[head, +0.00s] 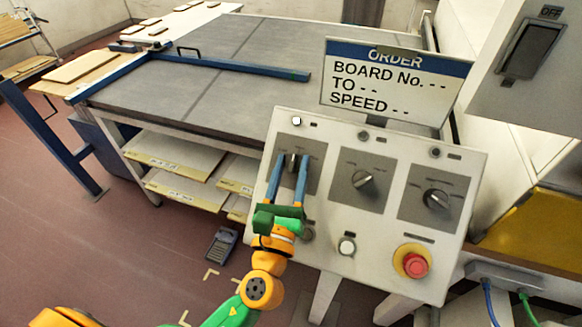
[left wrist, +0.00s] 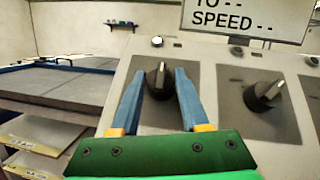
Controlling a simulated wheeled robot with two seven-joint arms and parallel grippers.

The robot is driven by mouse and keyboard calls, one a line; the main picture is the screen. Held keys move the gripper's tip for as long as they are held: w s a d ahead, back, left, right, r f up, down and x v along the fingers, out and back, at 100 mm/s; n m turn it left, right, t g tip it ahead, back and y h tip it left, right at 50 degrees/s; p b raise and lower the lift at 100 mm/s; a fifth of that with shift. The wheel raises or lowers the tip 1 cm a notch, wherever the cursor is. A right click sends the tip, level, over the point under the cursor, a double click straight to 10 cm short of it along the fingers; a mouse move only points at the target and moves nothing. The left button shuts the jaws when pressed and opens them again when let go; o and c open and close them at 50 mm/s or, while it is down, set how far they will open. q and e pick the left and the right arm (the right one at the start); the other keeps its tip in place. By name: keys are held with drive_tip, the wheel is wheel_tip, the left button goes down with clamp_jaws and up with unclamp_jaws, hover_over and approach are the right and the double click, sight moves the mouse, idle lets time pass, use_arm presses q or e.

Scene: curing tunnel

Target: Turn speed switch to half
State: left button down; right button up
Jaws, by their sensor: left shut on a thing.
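The sloping control panel (head: 331,247) carries three rotary knobs in a row on grey plates. The left knob (head: 294,161) is between the blue fingers of my left gripper (head: 292,158), which is shut on it. In the left wrist view the black knob (left wrist: 159,82) has a pale pointer line that stands roughly upright, and a finger lies on each side of it. The middle knob (head: 362,180) and the right knob (head: 437,199) are free. The lettering on the plates is too small to read, so I cannot tell which knob is the speed switch. My right gripper is out of view.
An order sign (head: 396,82) above the panel reads "BOARD No. - -", "TO - -", "SPEED - -". A red push button (head: 415,265) and a white button (head: 347,246) sit low on the panel. A grey box marked OFF (head: 530,50) is at upper right. A table (head: 240,60) stands behind.

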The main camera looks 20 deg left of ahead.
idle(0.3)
use_arm(q)
drive_tip(key=shift+c, duration=2)
unclamp_jaws()
drive_tip(key=shift+s+d+f, duration=0.1)
drive_tip(key=shift+s+f, duration=0.15)
drive_tip(key=shift+s, duration=0.05)
drive_tip(key=b+v, duration=0.3)
drive_tip(key=v, duration=0.3)
drive_tip(key=shift+s+f, duration=0.1)
drive_tip(key=shift+s, duration=0.25)
drive_tip(key=shift+w+r, duration=0.1)
drive_tip(key=shift+r, duration=0.1)
